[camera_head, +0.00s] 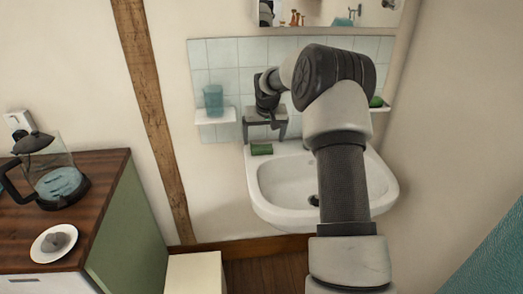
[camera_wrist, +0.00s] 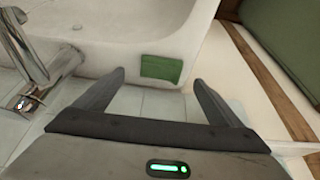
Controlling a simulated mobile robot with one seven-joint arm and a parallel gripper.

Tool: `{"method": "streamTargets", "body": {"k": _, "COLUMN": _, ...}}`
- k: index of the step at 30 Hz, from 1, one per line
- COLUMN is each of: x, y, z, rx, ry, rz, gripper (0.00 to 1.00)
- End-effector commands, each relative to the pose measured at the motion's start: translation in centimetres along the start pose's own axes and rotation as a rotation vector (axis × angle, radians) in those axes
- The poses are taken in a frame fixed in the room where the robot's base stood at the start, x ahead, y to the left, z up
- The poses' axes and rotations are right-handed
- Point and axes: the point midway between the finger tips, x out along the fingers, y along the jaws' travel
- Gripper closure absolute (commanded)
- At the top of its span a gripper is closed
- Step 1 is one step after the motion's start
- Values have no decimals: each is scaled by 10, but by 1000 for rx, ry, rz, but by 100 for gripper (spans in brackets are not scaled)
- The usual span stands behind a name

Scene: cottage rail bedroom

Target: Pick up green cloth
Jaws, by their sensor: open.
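The green cloth (camera_head: 262,149) lies folded on the left back corner of the white sink (camera_head: 287,183). In the wrist view the cloth (camera_wrist: 161,68) is a flat green rectangle on the sink's rim. My gripper (camera_wrist: 158,78) is open, and the cloth appears between and just beyond its two fingertips. In the head view my gripper (camera_head: 275,122) is close to the tiled wall, above and slightly right of the cloth. It holds nothing. I cannot tell its exact height over the cloth.
A metal faucet (camera_wrist: 22,50) stands beside the sink basin in the wrist view. A teal cup (camera_head: 213,99) stands on a small white shelf (camera_head: 216,116) left of my gripper. A green item (camera_head: 376,101) sits on the right shelf. A coffee pot (camera_head: 58,178) and plate (camera_head: 54,243) are on the left counter.

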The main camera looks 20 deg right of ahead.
Motion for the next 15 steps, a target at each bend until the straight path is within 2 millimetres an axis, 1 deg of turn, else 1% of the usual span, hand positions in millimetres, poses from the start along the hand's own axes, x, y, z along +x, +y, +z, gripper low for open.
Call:
{"method": "streamTargets", "body": {"k": 1, "x": 6, "y": 0, "z": 0, "rx": 1, "ry": 0, "rz": -1, "gripper": 11}}
{"method": "streamTargets", "body": {"k": 5, "x": 13, "y": -1, "z": 0, "rx": 1, "ry": 0, "rz": -1, "gripper": 11}}
{"method": "streamTargets", "body": {"k": 8, "x": 22, "y": -1, "z": -1, "rx": 0, "ry": 0, "rz": -1, "gripper": 11}}
{"method": "streamTargets", "body": {"k": 12, "x": 45, "y": -2, "z": -3, "rx": 0, "ry": -2, "rz": -2, "gripper": 11}}
{"method": "streamTargets", "body": {"k": 15, "x": 57, "y": -2, "z": -3, "rx": 0, "ry": -1, "rz": -1, "gripper": 11}}
